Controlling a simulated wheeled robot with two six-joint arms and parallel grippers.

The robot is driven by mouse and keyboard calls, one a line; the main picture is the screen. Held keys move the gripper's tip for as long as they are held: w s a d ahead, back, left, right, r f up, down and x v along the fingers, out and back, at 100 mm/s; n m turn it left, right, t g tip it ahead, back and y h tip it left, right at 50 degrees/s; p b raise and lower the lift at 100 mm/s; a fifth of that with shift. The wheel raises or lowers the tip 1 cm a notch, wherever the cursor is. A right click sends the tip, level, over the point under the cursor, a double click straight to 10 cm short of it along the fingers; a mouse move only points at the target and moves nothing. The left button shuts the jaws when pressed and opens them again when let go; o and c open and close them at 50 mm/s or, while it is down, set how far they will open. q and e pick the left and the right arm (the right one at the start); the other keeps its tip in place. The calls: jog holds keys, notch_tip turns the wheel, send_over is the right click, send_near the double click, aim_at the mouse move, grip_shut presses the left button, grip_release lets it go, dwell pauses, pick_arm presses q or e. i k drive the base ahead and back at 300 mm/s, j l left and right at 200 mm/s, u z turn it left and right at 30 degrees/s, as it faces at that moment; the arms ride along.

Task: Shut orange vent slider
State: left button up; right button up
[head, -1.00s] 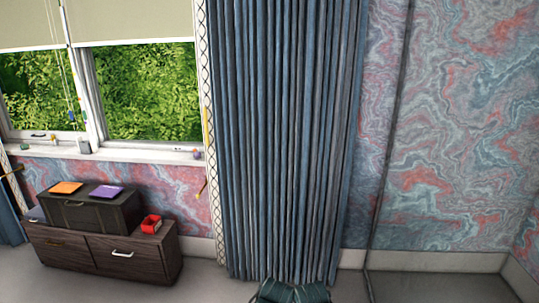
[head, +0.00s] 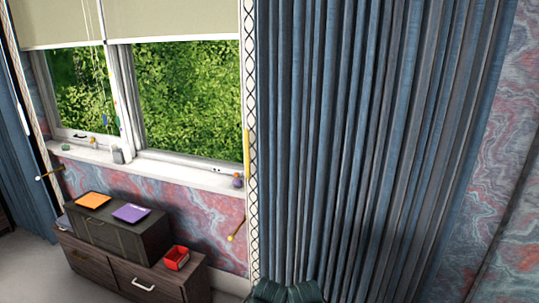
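An orange flat square (head: 93,200) lies on top of a dark box (head: 118,238) at the lower left in the head view. I cannot tell whether it is the vent slider; no orange slider is clearly recognisable elsewhere. A purple flat square (head: 131,213) lies beside it on the same box. Neither of my grippers shows in this view.
The box stands on a low dark wooden cabinet (head: 195,283) with a small red open container (head: 176,258) on it. Behind is a window with a white sill (head: 190,172) holding small items. A long blue curtain (head: 375,150) hangs at the right. A dark green striped thing (head: 287,292) is at the bottom edge.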

aim_at(235, 174)
jog(key=i+j, duration=0.75)
jog(key=i, duration=0.2)
jog(key=i+j, duration=0.15)
jog(key=j, duration=0.2)
jog(key=i+j, duration=0.15)
jog(key=j, duration=0.25)
jog(key=i+j, duration=0.15)
jog(key=j, duration=0.2)
